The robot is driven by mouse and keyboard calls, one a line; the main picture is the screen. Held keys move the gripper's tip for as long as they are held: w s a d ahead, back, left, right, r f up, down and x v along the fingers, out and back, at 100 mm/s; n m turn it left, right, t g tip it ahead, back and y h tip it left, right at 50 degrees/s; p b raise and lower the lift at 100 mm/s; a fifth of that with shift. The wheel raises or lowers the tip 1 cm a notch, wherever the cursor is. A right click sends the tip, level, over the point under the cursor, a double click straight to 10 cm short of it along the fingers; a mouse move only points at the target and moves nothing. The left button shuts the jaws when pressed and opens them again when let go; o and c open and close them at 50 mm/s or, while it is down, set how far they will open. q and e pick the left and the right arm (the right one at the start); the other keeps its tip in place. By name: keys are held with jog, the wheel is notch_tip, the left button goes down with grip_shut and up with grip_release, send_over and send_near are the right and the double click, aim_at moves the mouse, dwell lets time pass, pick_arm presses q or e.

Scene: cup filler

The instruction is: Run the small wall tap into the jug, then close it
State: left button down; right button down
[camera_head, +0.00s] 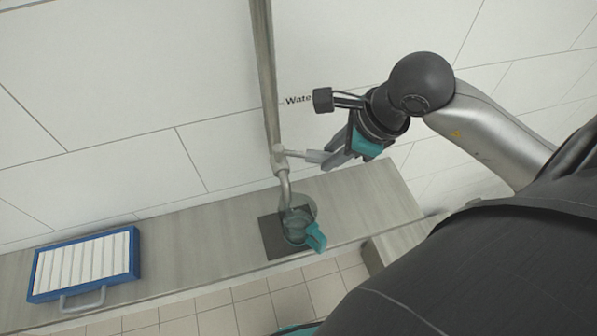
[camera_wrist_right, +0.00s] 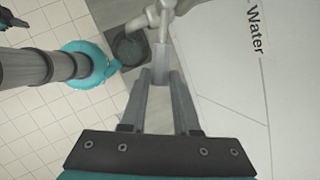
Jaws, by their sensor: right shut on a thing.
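The small wall tap (camera_head: 279,158) comes off a vertical pipe, and its curved spout points down over the jug (camera_head: 297,222). The jug is see-through with a teal handle, and stands on a dark square mat (camera_head: 272,242). My right gripper (camera_head: 334,157) is shut on the tap's grey lever (camera_head: 306,155), which sticks out to the right. In the right wrist view the lever (camera_wrist_right: 160,63) sits between the fingertips, with the jug (camera_wrist_right: 130,48) beyond. I cannot tell whether water runs or how full the jug is.
The jug stands on a grey shelf (camera_head: 190,245) along the tiled wall. A blue-framed tray with white slats (camera_head: 85,264) lies at the shelf's left end. The wall reads "Water" beside the tap. The shelf between tray and mat is clear.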

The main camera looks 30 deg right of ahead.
dwell(0.4)
jog(key=w+n+b, duration=0.1)
jog(key=w+d+n+y+b, duration=0.1)
jog(key=n, duration=0.1)
jog(key=shift+w+d+g+b, duration=0.2)
jog(key=shift+d+g+b, duration=0.1)
jog(key=shift+g+b, duration=0.1)
jog(key=w+n+b, duration=0.1)
jog(key=n+y, duration=0.1)
jog(key=n, duration=0.1)
jog(key=shift+w+d+g+b, duration=0.35)
jog(key=shift+w+g, duration=0.05)
jog(key=shift+w, duration=0.1)
